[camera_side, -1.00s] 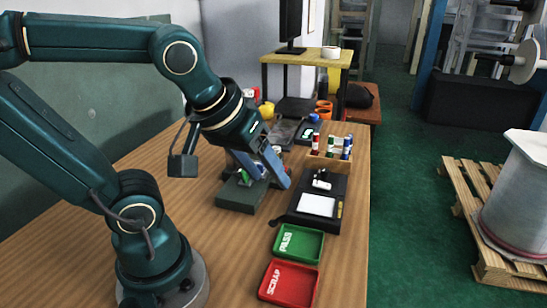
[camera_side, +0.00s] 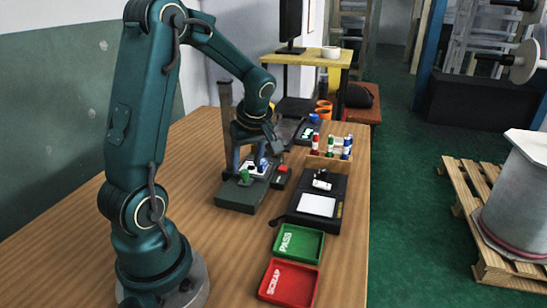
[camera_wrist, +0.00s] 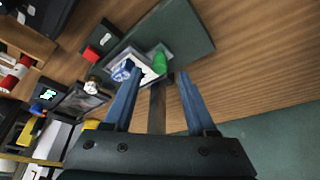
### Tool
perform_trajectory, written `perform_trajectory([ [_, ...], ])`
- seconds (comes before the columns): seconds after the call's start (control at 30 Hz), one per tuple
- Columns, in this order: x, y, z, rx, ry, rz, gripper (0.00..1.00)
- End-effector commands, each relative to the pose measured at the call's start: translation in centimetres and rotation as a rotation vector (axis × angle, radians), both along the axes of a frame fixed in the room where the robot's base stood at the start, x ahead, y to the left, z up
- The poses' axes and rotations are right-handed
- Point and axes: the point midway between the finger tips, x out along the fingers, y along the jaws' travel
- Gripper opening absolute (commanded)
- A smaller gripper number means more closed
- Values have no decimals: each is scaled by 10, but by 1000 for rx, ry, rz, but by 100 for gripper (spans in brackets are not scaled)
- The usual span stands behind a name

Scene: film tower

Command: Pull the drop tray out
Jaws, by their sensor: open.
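The drop tray cannot be told for certain. A pale plate (camera_wrist: 135,70) with a blue knob (camera_wrist: 122,72) and a green piece (camera_wrist: 159,62) sits on the dark grey-green base (camera_wrist: 185,35) in the wrist view. In the side view, the base (camera_side: 236,200) stands on the wooden table with the green piece (camera_side: 244,176) on it. My gripper (camera_wrist: 158,74) has two blue fingers spread wide and empty. A grey post (camera_wrist: 156,108) shows between them.
A green PASS tray (camera_side: 298,257) and a red SCRAP tray (camera_side: 288,298) lie at the front. A black box with a white pad (camera_side: 317,206) is to the right. A rack (camera_side: 330,161) of coloured tubes stands behind it. A small red-topped block (camera_side: 282,170) is beside the base.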

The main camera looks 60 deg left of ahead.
Motion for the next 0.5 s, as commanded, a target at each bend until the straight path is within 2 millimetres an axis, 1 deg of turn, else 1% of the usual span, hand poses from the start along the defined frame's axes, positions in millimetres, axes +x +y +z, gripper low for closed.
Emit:
perform_trajectory([
  [0.03, -1, 3, -8, -3, 5, 2, 57],
  [0.2, -1, 9, -23, -1, 2, 0, 57],
  [0.3, 0, 11, -27, -1, 0, 0, 57],
  [0.5, 0, 11, -27, -1, -2, -1, 57],
])
